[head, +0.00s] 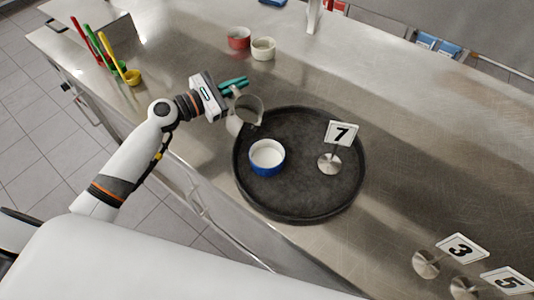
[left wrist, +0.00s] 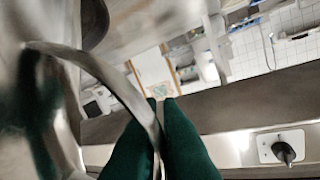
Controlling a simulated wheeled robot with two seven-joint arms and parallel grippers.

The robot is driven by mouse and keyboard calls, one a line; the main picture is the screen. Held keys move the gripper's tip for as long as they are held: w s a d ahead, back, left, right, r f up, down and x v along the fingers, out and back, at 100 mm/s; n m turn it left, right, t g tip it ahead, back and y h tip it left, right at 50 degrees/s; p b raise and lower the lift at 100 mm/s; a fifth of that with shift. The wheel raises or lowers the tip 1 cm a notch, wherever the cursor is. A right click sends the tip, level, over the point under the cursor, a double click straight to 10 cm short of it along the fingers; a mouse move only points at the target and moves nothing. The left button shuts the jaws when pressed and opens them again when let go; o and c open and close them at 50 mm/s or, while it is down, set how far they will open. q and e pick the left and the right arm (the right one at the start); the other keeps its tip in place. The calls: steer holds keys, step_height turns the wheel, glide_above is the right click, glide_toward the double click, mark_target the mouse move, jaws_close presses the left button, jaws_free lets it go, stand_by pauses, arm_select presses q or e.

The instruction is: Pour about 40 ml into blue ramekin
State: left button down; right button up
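A metal pitcher (head: 240,122) is held at the left rim of the round black tray, up and left of the blue ramekin. It looks tilted toward the tray; no stream shows and its contents cannot be made out. My left gripper (head: 236,86) has green fingers shut on its handle; in the left wrist view the fingers (left wrist: 160,135) pinch the metal handle strip (left wrist: 135,95). The blue ramekin (head: 266,168) stands upright on the tray (head: 300,207), with a white inside; I cannot tell any liquid in it. My right gripper is not in view.
A number 7 stand (head: 330,163) is on the tray, right of the ramekin. Red (head: 239,38) and cream (head: 263,49) ramekins stand behind. Number 3 (head: 426,264) and 5 (head: 464,286) stands are at lower right. Coloured utensils (head: 109,52) stand at left. Counter right of the tray is clear.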

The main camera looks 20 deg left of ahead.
arm_select(q)
steer(key=a+f+n, duration=0.1)
steer(key=w+a+f+n, duration=0.1)
steer(key=shift+w+n, duration=0.25)
steer(key=shift+n, duration=0.05)
steer(key=shift+w+a+f+n+p, duration=0.3)
steer(key=shift+a+n+p, duration=0.2)
steer(key=shift+n, duration=0.5)
